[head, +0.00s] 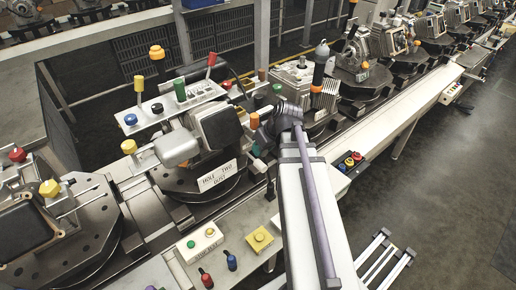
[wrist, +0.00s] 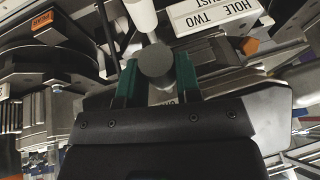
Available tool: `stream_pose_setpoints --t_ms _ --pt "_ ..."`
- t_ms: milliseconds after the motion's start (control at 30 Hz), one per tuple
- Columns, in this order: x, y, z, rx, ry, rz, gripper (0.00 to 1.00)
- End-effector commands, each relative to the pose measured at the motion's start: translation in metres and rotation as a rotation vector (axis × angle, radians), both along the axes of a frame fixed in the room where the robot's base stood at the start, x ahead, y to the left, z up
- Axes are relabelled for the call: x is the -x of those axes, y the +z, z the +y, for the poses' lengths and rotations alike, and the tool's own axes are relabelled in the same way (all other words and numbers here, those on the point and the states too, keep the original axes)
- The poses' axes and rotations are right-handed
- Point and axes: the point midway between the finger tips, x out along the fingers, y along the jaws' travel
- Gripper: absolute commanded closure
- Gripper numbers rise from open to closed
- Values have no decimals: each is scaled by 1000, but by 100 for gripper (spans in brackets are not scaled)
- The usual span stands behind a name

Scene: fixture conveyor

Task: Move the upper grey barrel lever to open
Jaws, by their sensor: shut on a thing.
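The grey barrel lever (wrist: 157,62) shows in the wrist view as a dark grey round end between the two green fingertips. My gripper (wrist: 155,78) is shut on it, one finger on each side. A pale rod stands just beyond it. A small label behind the fingers is partly covered and I cannot read it. In the head view my gripper (head: 264,138) is at the right side of the middle fixture, beside its orange knob. The held lever cannot be made out there, so its angle is unclear.
The "HOLE TWO" sign (head: 217,176) is on the middle fixture's front. Yellow, green and red knobs, with a light grey rounded body (head: 178,147), crowd its left and back. A black-and-orange handle (head: 320,65) stands behind my arm. Open floor lies right.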

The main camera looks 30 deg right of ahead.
Motion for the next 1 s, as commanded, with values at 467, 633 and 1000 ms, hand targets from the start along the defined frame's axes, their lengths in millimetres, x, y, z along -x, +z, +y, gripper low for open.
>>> stream_pose_setpoints --t_ms 467,633,1000 --pt "0 0 0 -2 -2 1 53" --pt "0 0 0 -1 -2 0 43" --pt "8 26 -4 -1 -2 -1 43"
